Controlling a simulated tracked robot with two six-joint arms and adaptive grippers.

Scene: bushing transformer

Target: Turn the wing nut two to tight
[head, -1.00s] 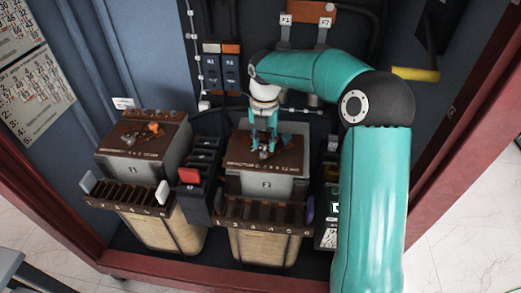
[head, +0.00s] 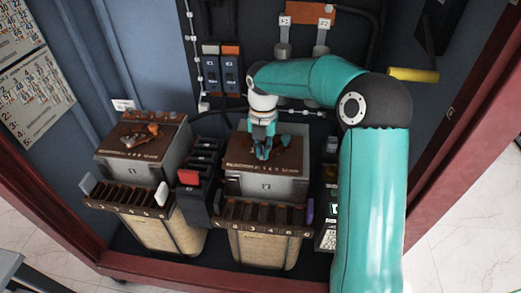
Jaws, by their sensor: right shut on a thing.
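My right gripper (head: 262,154) points down onto the brown top plate (head: 292,163) of the right-hand transformer, the one marked 2. Its teal fingers are shut on the wing nut there. The fingers hide most of the nut, so I cannot see its angle or how tight it sits. My left gripper is not in view.
The left-hand transformer (head: 140,165) has an orange-brown part (head: 139,136) on top. A black block with a red switch (head: 188,178) stands between the transformers. Slotted brown racks (head: 262,229) run along their fronts. A yellow handle (head: 413,75) sticks out at right.

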